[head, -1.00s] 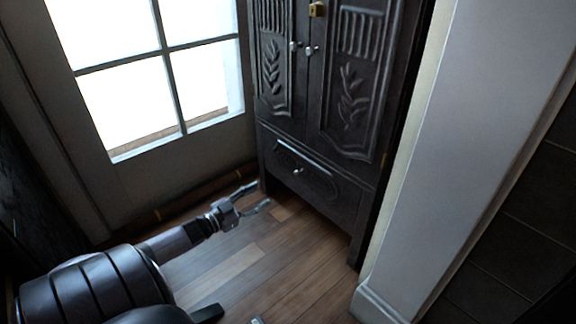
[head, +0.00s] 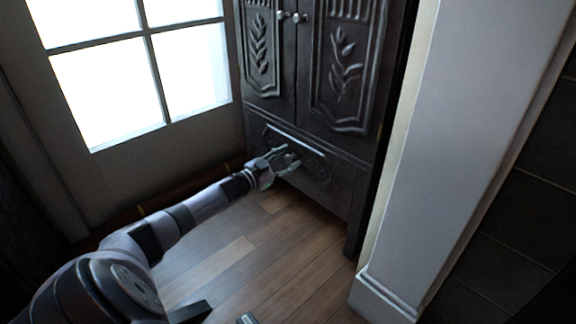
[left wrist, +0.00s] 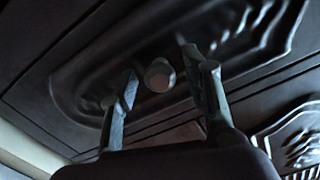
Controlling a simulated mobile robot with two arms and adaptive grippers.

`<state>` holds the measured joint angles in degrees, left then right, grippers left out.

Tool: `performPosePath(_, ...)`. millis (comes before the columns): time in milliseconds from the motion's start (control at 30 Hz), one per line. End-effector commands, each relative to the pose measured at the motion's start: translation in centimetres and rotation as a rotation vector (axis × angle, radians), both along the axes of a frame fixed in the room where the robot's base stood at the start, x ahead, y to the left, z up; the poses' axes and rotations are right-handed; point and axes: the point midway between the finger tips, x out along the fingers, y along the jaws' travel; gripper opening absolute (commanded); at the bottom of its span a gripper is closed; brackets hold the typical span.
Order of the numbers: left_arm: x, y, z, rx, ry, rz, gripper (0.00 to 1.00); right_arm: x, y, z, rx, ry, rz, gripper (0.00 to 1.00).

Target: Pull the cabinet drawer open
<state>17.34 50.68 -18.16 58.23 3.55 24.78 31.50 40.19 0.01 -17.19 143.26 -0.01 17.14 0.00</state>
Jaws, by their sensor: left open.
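The dark carved cabinet (head: 345,70) stands against the wall in the head view. Its drawer (head: 322,176) is low on the front and looks shut. My left gripper (head: 290,158) is in front of the drawer, open, and covers the knob in the head view. In the left wrist view the round drawer knob (left wrist: 159,75) shows between the two open fingers of the left gripper (left wrist: 156,82). I cannot tell whether a finger touches it.
A bright paned window or door (head: 140,75) is at the left. A white wall edge (head: 430,150) stands close to the cabinet's right side. The wooden floor (head: 260,255) in front of the cabinet is clear.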

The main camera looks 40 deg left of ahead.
Motion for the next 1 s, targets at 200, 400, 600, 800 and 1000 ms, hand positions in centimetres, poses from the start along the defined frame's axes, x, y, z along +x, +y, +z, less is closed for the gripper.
performPosePath(200,0.7,-0.04,0.04,0.001,0.0,0.0,0.44,0.0,0.01,-0.49,0.0,0.0,0.0,0.4)
performPosePath(400,0.68,-0.04,0.07,0.001,0.0,0.0,0.44,-0.03,0.01,-0.44,0.0,-0.001,0.0,0.4)
performPosePath(600,0.68,-0.05,0.06,0.001,0.0,0.0,0.3,-0.04,0.01,-0.45,0.0,-0.001,0.0,0.4)
performPosePath(800,0.67,-0.06,0.05,0.0,0.0,0.0,0.17,-0.04,0.0,-0.46,0.0,-0.001,0.0,0.4)
performPosePath(1000,0.67,-0.08,0.03,0.0,0.0,-0.001,0.04,-0.02,0.01,-0.46,0.0,-0.001,0.0,0.4)
